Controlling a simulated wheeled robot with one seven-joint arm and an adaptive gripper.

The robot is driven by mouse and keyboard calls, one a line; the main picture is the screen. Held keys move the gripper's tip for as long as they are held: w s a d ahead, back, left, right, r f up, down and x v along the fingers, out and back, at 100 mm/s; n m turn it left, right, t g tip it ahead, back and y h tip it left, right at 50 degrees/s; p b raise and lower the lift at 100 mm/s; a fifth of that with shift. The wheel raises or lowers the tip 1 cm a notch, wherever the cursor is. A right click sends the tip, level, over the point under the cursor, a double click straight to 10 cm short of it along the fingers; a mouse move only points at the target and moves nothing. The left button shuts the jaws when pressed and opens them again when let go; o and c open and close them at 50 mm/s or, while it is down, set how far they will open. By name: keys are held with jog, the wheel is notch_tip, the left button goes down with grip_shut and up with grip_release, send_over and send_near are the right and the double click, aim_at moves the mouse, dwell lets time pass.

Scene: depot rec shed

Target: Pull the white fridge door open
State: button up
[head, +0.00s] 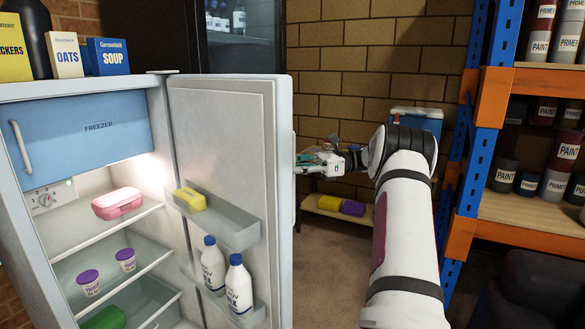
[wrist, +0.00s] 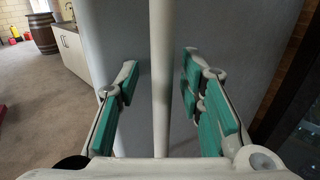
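The white fridge (head: 82,86) stands at the left in the head view. Its door (head: 222,125) is swung wide open, hinged on the fridge's right side, with the inner face and its shelves showing. My gripper (head: 303,165) is at the door's outer side, just past its free edge. In the wrist view a pale upright handle bar (wrist: 162,90) runs between the two green-padded fingers of my gripper (wrist: 160,72). The fingers are spread, with a gap on each side of the bar. The outer door face is behind it.
A blue and orange rack (head: 487,90) with paint tins stands to the right of my arm. A low shelf (head: 345,215) is behind the gripper. Milk bottles (head: 239,287) and a yellow pack (head: 190,199) sit in the door shelves. Cartons (head: 65,55) stand on the fridge.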

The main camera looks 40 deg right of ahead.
jog(key=v, duration=1.2)
dwell(0.3)
jog(key=shift+c, duration=0.4)
